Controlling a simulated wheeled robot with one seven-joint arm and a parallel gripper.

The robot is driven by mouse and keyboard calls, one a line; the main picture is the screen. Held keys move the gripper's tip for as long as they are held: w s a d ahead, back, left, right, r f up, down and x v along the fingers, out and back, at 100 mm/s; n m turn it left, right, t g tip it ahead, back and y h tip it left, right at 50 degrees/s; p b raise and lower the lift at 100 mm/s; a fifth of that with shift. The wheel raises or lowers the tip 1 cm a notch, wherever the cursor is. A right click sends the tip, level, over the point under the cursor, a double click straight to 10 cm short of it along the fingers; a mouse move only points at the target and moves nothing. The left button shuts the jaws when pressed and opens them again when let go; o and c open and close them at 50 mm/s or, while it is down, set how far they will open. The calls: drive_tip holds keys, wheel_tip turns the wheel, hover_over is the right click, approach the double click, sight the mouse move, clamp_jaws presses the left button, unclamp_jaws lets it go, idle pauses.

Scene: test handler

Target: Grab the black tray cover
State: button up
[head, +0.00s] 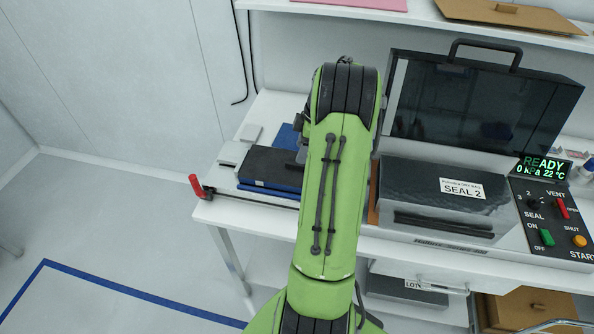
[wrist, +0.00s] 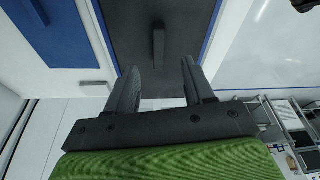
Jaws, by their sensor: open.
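The black tray cover (head: 268,166) lies on a blue tray (head: 262,187) on the white bench, left of my green arm in the head view. In the wrist view the cover (wrist: 130,22) is a dark flat panel with a raised bar handle (wrist: 158,44) and blue along its sides. My gripper (wrist: 160,66) is open and empty. The handle lines up with the gap between its two fingers, just beyond the fingertips in the picture; I cannot tell the distance.
A sealing machine (head: 440,190) with a raised dark lid (head: 480,105) stands to the right, beside a control panel (head: 555,215). A rod with a red handle (head: 196,186) runs along the bench's front left. A shelf (head: 420,20) hangs above the back.

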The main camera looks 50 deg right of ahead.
sight(297, 167)
drive_tip(key=x, duration=0.5)
drive_tip(key=shift+d+f, duration=0.15)
drive_tip(key=shift+f, duration=0.15)
drive_tip(key=shift+c, duration=0.5)
clamp_jaws()
